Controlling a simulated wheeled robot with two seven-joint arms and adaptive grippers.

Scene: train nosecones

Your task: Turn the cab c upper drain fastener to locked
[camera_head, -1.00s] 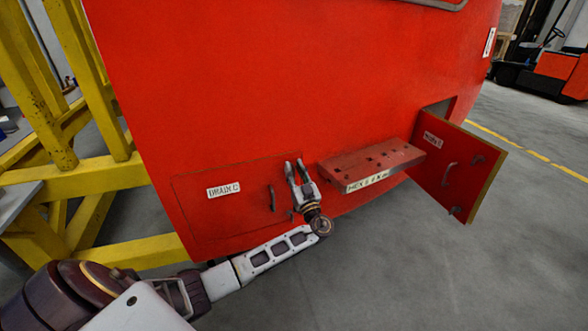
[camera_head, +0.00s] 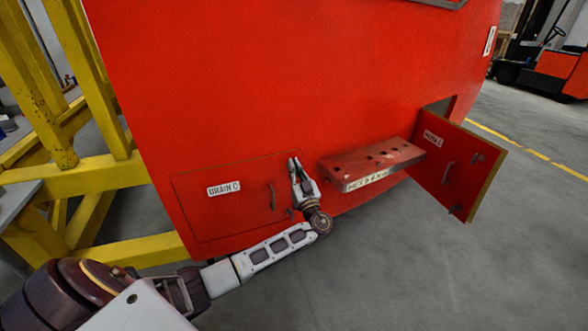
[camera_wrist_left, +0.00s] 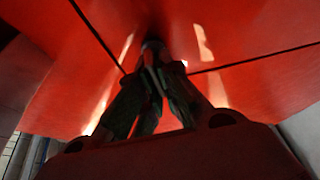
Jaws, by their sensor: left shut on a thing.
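The closed drain hatch (camera_head: 230,212) is a red panel labelled "DRAIN C" (camera_head: 224,188), low on the red nosecone (camera_head: 290,80). Its handle (camera_head: 272,196) is near its right edge. My left gripper (camera_head: 294,162) is at the hatch's upper right corner, with its fingers together. In the left wrist view, its fingers (camera_wrist_left: 153,62) close on a small dark piece, the upper drain fastener (camera_wrist_left: 152,45), where the panel seams meet. The fingers mostly hide the fastener, so I cannot tell which way it is turned. My right gripper is not in view.
An open hatch door (camera_head: 455,172) swings out farther right. A yellow frame (camera_head: 90,180) stands at the left. A forklift (camera_head: 555,65) is at the far right. The grey floor in front is clear.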

